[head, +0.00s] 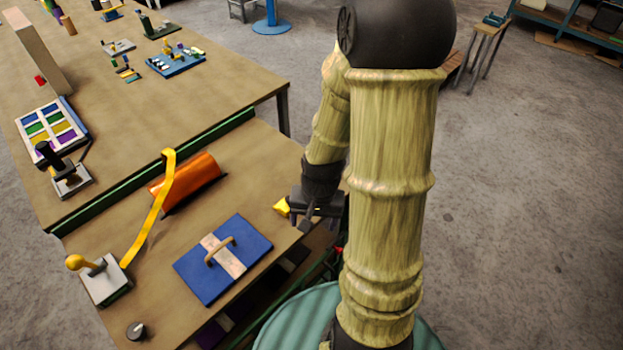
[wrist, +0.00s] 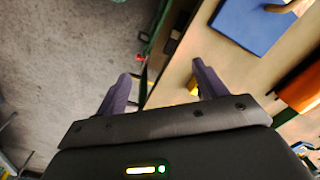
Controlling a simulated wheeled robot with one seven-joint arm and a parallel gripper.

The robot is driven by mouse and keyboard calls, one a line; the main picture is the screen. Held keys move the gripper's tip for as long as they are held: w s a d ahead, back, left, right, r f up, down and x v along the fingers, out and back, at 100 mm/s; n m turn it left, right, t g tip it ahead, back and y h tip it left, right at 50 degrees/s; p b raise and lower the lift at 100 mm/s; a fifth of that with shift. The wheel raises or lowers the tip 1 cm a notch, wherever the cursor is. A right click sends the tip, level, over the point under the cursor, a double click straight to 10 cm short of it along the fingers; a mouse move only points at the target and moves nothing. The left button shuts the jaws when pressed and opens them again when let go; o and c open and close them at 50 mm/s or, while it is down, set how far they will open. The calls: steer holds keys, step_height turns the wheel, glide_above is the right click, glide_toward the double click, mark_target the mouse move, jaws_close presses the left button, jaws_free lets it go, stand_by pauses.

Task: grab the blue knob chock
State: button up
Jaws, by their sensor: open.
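I cannot make out a blue chock with a knob for certain. The nearest large blue thing is a flat blue board (head: 250,240) with a pale strip and an arched wooden handle (head: 222,250), lying on the near table. The board also shows at the top of the wrist view (wrist: 245,28). My gripper (head: 309,218) is open and empty at that table's right edge, right of the board. In the wrist view its fingers (wrist: 161,72) stand wide apart. A small yellow wedge (head: 281,206) lies just left of it, partly hidden by a finger in the wrist view (wrist: 193,85).
An orange curved piece (head: 190,180) and a yellow strip (head: 150,222) lie behind the board. A grey block with a yellow knob (head: 103,282) and a dark knob (head: 136,330) are front left. The far table (head: 200,100) holds several small parts and a tall post.

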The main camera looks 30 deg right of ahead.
steer(key=s+d+f+m+y, duration=0.1)
steer(key=d+f+m+y, duration=0.25)
steer(key=f+m, duration=0.55)
steer(key=w+d+r+m+t, duration=0.2)
steer(key=d+m+t, duration=0.3)
steer(key=m, duration=0.3)
steer(key=w+d+r+m+t, duration=0.2)
steer(key=d+m+t, duration=0.3)
steer(key=m+t, duration=0.2)
steer(key=shift+w+d+r+m, duration=0.3)
steer(key=shift+w+d+m, duration=0.1)
steer(key=shift+m, duration=0.7)
steer(key=shift+f, duration=0.1)
steer(key=b+x, duration=0.2)
steer(key=x, duration=1)
steer(key=shift+a, duration=0.1)
